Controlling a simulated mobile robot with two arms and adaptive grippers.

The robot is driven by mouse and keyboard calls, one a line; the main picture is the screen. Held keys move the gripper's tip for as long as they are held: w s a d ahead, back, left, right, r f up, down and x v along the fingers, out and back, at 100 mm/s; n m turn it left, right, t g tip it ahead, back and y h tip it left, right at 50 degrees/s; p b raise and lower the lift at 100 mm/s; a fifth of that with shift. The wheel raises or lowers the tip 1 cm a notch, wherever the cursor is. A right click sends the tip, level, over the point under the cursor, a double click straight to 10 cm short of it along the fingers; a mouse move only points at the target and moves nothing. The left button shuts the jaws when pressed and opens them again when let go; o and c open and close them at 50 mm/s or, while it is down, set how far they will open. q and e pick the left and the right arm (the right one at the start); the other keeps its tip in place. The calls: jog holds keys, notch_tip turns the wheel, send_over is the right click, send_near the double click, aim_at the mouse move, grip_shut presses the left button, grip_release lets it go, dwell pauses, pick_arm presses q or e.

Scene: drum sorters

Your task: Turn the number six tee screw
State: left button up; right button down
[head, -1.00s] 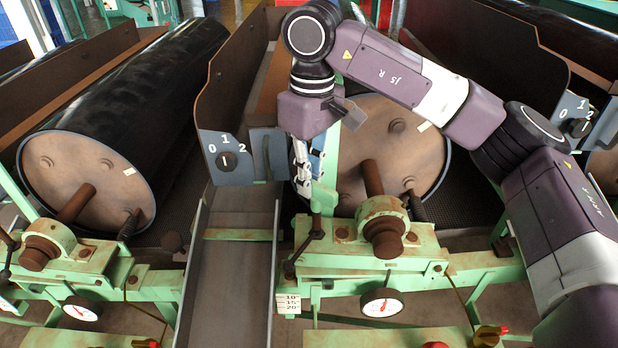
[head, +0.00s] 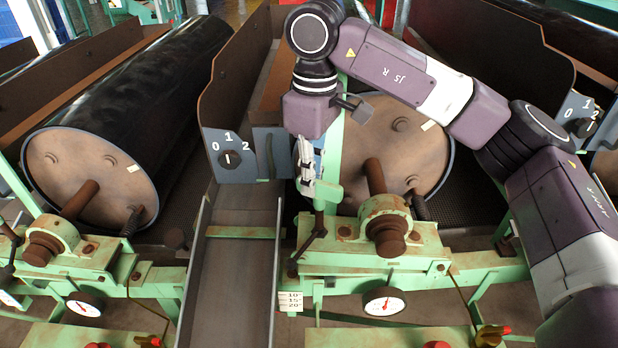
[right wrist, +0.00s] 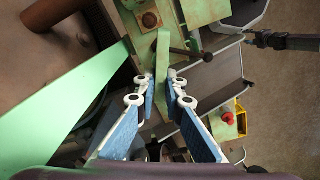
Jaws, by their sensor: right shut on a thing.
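The fingers partly cover the bar in the head view. I cannot read a number six on it.
A dial panel marked 0, 1, 2 (head: 230,158) stands left of the gripper. A grey chute (head: 230,280) runs below it. The middle drum (head: 400,150), a brown shaft bearing (head: 388,228) and a round gauge (head: 384,302) are to the right. A green post stands close behind the gripper.

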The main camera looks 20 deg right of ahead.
jog(key=c, duration=2.3)
grip_release()
jog(key=shift+d, duration=0.35)
jog(key=shift+o, duration=1.4)
jog(key=shift+s+d, duration=0.1)
jog(key=shift+d, duration=0.2)
jog(key=shift+a+r, duration=0.15)
jog(key=shift+a, duration=0.1)
notch_tip(320, 180, up, 7)
jog(key=shift+d+r, duration=0.15)
jog(key=shift+d, duration=0.1)
